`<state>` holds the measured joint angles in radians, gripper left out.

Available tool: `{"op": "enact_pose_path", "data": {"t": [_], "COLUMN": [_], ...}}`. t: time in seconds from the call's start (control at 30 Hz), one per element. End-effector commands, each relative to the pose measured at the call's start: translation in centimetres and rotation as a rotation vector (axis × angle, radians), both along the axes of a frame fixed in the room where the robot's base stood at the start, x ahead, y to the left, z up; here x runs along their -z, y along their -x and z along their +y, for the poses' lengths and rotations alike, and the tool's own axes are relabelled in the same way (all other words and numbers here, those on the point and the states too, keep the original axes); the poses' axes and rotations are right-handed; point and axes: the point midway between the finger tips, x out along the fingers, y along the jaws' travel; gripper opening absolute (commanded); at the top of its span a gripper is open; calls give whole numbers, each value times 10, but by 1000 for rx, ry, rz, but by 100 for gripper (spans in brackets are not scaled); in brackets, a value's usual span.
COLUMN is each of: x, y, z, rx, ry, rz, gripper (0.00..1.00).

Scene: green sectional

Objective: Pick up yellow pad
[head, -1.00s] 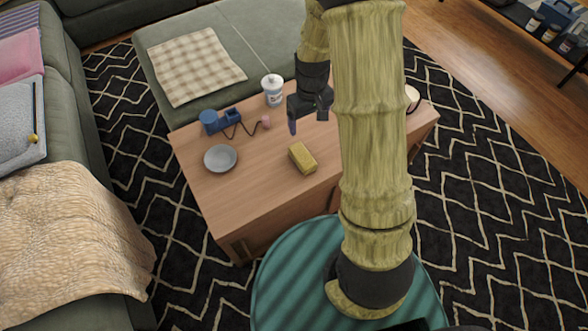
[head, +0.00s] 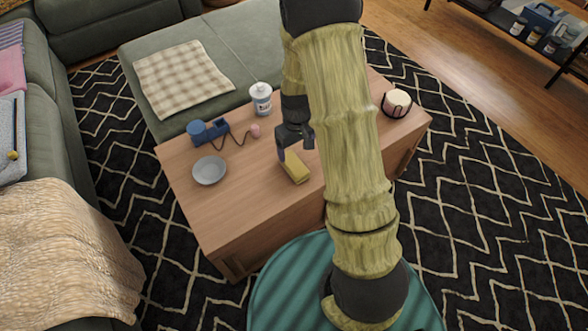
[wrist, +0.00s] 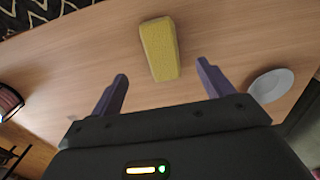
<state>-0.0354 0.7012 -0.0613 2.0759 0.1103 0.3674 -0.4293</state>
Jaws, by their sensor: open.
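The yellow pad (head: 295,169) is a small block lying on the wooden coffee table (head: 225,215). In the wrist view the yellow pad (wrist: 160,49) lies ahead of my gripper (wrist: 163,82), roughly centred between the two spread fingers and just beyond their tips. My gripper (head: 290,150) is open and empty. In the head view it is over the table at the pad's far edge and hides a little of it. I cannot tell whether a finger touches the pad.
A candle in a dark holder (head: 396,104) is at the right end. Table around the pad is clear.

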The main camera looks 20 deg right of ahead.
Motion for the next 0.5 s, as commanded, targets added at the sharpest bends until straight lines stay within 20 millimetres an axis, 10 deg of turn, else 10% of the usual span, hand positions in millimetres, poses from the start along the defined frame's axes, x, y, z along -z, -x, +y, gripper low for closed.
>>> {"op": "enact_pose_path", "data": {"t": [0.2,0.5], "x": [38,43], "y": [0,0], "z": [0,-1], "rx": [0,1], "ry": [0,0], "rz": [2,-1], "gripper": [80,80]}}
